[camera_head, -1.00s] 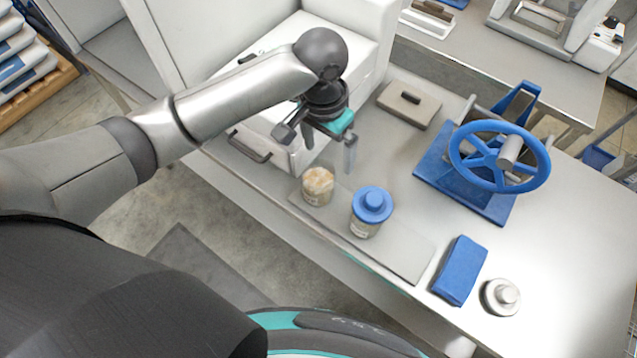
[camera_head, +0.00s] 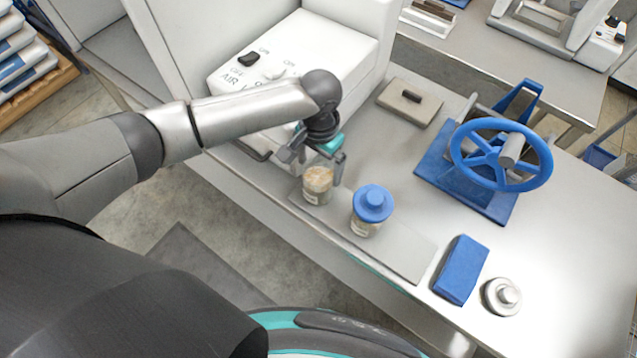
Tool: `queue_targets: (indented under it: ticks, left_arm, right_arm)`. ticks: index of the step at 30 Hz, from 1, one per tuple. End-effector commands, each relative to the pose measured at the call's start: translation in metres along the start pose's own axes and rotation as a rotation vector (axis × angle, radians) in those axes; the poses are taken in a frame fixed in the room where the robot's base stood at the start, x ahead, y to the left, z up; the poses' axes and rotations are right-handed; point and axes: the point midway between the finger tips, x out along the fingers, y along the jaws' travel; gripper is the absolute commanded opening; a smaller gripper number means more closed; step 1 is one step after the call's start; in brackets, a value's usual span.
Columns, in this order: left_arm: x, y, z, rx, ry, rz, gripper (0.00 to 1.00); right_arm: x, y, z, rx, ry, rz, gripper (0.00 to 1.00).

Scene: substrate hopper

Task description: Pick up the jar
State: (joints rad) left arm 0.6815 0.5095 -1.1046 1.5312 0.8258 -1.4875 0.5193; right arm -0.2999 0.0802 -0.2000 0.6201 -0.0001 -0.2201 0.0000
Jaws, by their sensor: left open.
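A clear jar with pale tan contents (camera_head: 317,187) stands upright on a thin grey board (camera_head: 400,248) near the table's front edge. A second jar with a blue lid (camera_head: 372,205) stands to its right on the same board. My left gripper (camera_head: 318,167) is open just above the open-looking tan jar, with its fingers near the rim on either side. I cannot tell whether the fingers touch the glass. My right gripper is not in view.
A blue block or cloth (camera_head: 461,269) and a round metal weight-like piece (camera_head: 502,296) lie at the right front. A blue handwheel (camera_head: 500,155) stands on a blue plate. A flat grey-beige box (camera_head: 409,103) lies behind. A white machine (camera_head: 300,62) stands behind my left arm.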

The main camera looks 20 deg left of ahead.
Motion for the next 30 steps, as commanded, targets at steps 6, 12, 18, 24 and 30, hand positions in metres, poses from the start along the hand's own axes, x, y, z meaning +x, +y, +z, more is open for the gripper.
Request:
queue_targets:
  ticks: [6,12,18,24,30]
  left_arm:
    - [0.03,-0.002,0.001,0.001,-0.004,-0.001,1.0]
    - [0.047,-0.002,0.001,0.001,-0.003,-0.001,1.0]
    - [0.048,-0.001,0.001,0.001,-0.002,0.0,1.0]
    - [0.048,-0.001,0.001,0.001,-0.002,0.0,0.82]
    - [0.048,-0.001,0.001,0.001,-0.002,0.0,0.59]
  right_arm:
    - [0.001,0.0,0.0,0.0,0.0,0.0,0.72]
    - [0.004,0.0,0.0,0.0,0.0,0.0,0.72]
    - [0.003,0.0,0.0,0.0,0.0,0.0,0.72]
    - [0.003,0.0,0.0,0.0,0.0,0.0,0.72]
    - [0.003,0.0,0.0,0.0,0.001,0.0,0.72]
